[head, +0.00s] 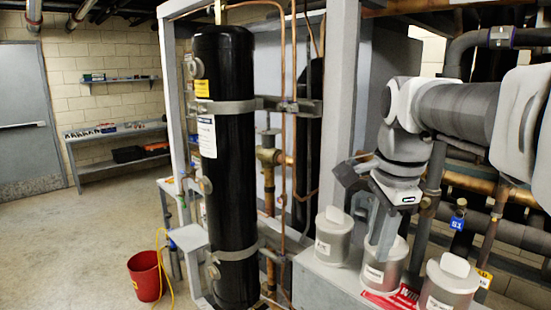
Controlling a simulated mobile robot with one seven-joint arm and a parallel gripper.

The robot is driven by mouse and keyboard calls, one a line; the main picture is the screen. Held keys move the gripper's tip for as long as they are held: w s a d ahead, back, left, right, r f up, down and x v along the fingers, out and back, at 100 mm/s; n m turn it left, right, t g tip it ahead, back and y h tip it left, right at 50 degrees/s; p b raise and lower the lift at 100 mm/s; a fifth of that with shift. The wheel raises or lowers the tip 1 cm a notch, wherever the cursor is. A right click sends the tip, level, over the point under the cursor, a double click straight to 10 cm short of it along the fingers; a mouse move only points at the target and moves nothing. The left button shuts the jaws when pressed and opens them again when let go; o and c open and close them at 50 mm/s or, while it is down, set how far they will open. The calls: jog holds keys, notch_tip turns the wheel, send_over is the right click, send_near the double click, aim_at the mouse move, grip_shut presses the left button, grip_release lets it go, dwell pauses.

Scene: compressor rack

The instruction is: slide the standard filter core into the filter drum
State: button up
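Three pale grey, can-shaped cores with blocky top tabs and small labels stand in a row on a grey ledge: the left core (333,247), the middle core (382,277) and the right core (447,291). The labels are too small to read, so I cannot tell which is the standard one. My gripper (380,243) points down at the top of the middle core, its fingers overlapping that core's tab. I cannot tell whether they are closed on it. A tall black upright cylinder (229,175) stands left of the ledge. I cannot clearly identify the filter drum.
Grey frame posts (341,110) and copper pipes (284,130) stand close behind the ledge (330,282). Thick dark pipes run at the right. A red sheet (398,299) lies between the cores. A red bucket (145,276) stands on the floor. Open floor lies left.

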jog(key=w+d+r+m+p, duration=0.1)
jog(key=w+d+r+m, duration=0.1)
jog(key=m, duration=0.1)
jog(key=w+d+r+m+g+p, duration=0.1)
jog(key=w+r+m, duration=0.1)
jog(key=m, duration=0.2)
jog(key=w+d+r+m+g+p, duration=0.1)
jog(key=w+d+r+m+p, duration=0.1)
jog(key=w+m, duration=0.1)
jog(key=shift+d, duration=0.3)
notch_tip(320, 180, down, 9)
jog(key=b, duration=0.7)
grip_shut()
jog(key=shift+r, duration=0.2)
dwell(0.4)
